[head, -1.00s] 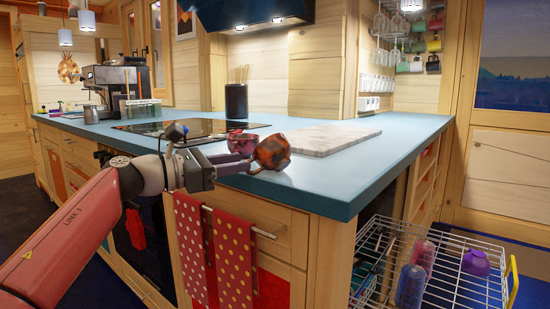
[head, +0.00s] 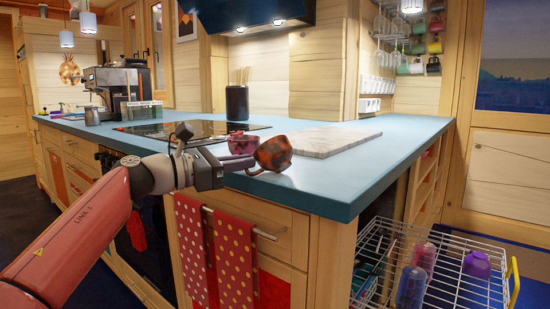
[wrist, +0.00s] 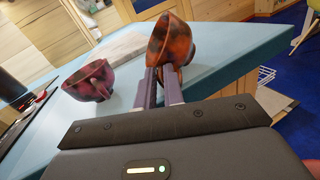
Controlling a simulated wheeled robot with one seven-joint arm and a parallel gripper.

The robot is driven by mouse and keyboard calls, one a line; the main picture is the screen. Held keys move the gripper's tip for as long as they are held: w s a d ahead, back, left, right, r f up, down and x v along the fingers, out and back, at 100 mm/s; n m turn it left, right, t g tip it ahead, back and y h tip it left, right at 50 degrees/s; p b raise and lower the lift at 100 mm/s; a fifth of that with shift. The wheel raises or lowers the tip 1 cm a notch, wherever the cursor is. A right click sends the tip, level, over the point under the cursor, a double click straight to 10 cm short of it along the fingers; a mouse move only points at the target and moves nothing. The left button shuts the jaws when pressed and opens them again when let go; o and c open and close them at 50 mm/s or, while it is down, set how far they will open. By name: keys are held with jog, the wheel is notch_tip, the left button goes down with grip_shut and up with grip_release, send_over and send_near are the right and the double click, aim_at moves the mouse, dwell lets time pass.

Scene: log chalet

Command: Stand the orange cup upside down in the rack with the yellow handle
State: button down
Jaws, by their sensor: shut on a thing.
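The orange cup (head: 273,155), mottled with dark patches, is in my gripper (head: 243,163) above the counter's front edge. In the wrist view the cup (wrist: 178,42) is tilted on its side, and the fingers (wrist: 160,84) are shut on its near side. The rack with the yellow handle (head: 512,282) is a white wire rack (head: 462,300) low at the right, pulled out beside the counter. It lies well to the right of and below my gripper. A purple cup (head: 477,264) and tall tumblers (head: 411,287) stand in it.
A maroon bowl (wrist: 90,82) sits on the blue counter (head: 330,185) close to my gripper; it also shows in the head view (head: 242,143). A marble board (head: 325,140) lies behind. Spotted red towels (head: 233,258) hang below. Open floor lies around the rack.

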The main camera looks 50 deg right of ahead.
jog(key=shift+f, duration=0.2)
notch_tip(320, 180, up, 20)
jog(key=p, duration=0.7)
jog(key=shift+p, duration=0.35)
